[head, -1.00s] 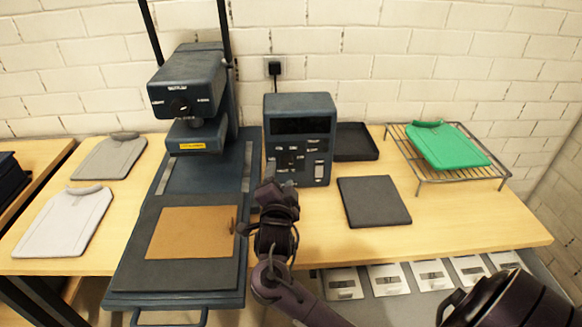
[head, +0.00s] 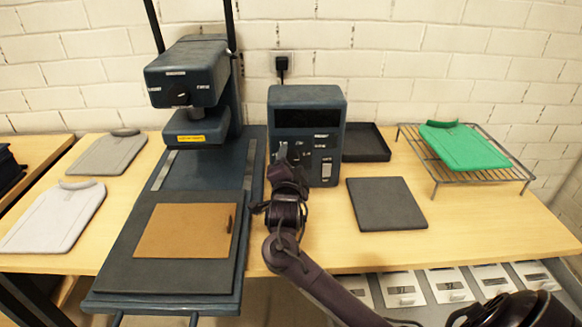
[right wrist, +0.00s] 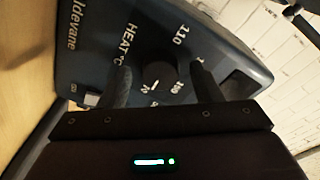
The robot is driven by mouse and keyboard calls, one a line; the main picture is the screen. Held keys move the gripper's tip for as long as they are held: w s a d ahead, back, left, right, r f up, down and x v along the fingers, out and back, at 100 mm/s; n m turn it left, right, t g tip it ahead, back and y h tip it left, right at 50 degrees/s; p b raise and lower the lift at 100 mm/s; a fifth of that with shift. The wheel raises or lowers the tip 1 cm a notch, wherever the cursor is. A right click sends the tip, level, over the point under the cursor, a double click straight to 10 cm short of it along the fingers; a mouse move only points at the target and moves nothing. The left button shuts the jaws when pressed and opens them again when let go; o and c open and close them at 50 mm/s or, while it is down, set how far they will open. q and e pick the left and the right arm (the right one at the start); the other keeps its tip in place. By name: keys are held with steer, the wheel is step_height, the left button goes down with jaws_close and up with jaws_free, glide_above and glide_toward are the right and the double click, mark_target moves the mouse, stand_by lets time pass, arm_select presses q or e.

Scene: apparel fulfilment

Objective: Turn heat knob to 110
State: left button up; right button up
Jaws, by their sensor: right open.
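The dark blue control box (head: 307,118) stands on the table right of the heat press. My right gripper (head: 286,168) is at the lower left of its front face and hides part of the controls there. In the right wrist view, the round black heat knob (right wrist: 160,75) sits on the panel below the "HEAT°C" print, with a 110 mark near its upper right. My right gripper (right wrist: 162,85) is open, with one finger on each side of the knob. I cannot tell whether the fingers touch it, or clearly where its pointer stands.
The heat press (head: 187,90) stands left of the box, with a tan sheet (head: 185,230) on its lower plate. A dark pad (head: 386,204) and a black tray (head: 366,143) lie to the right. A wire rack (head: 480,180) holds a green garment (head: 465,148). Grey garments lie at left.

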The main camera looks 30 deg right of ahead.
steer(key=shift+w+d, duration=0.1)
steer(key=shift+w, duration=0.05)
arm_select(q)
steer(key=shift+w+d, duration=0.1)
steer(key=shift+w, duration=0.4)
steer(key=shift+s, duration=0.1)
arm_select(e)
steer(key=shift+c, duration=0.3)
steer(key=shift+c, duration=1.2)
steer(key=c, duration=0.7)
arm_select(q)
steer(key=shift+s, duration=0.15)
steer(key=shift+r, duration=0.1)
